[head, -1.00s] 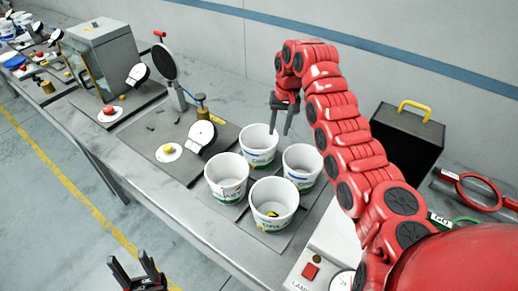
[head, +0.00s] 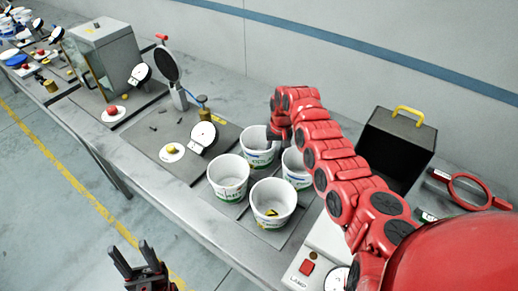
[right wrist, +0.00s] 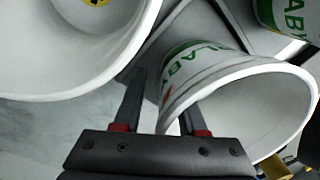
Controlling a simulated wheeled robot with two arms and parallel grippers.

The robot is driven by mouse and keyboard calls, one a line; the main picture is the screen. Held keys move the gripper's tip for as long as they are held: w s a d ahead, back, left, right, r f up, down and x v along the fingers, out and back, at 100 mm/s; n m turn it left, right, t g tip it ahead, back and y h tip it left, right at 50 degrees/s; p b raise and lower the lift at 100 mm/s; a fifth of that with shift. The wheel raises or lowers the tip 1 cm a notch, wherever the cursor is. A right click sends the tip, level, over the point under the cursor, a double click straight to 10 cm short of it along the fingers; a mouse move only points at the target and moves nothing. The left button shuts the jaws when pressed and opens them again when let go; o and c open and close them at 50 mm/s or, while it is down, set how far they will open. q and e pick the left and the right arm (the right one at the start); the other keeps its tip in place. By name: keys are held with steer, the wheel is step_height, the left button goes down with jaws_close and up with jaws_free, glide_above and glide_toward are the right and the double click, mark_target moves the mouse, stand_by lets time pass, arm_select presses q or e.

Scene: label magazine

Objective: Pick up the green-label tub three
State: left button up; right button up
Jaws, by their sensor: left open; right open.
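Four white tubs stand close together on the bench: a back tub (head: 257,150), a right tub (head: 294,172) partly hidden by my arm, a left tub (head: 228,180) and a front tub (head: 272,205). Green shows on the left and front labels; no number is readable. My right gripper (head: 279,143) is open, low between the back and right tubs. In the right wrist view its fingers (right wrist: 163,95) straddle the near wall area of a green-label tub (right wrist: 205,85); contact cannot be told. My left gripper (head: 138,262) is open and empty, off the bench's front edge.
A black box with a yellow handle (head: 397,145) stands behind my right arm. A red-handled ring (head: 468,190) lies at the right. A dark plate with a round white dial (head: 203,134) is left of the tubs. A scale with a red button (head: 306,268) is in front.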

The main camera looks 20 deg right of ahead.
jaws_close()
stand_by(0.4)
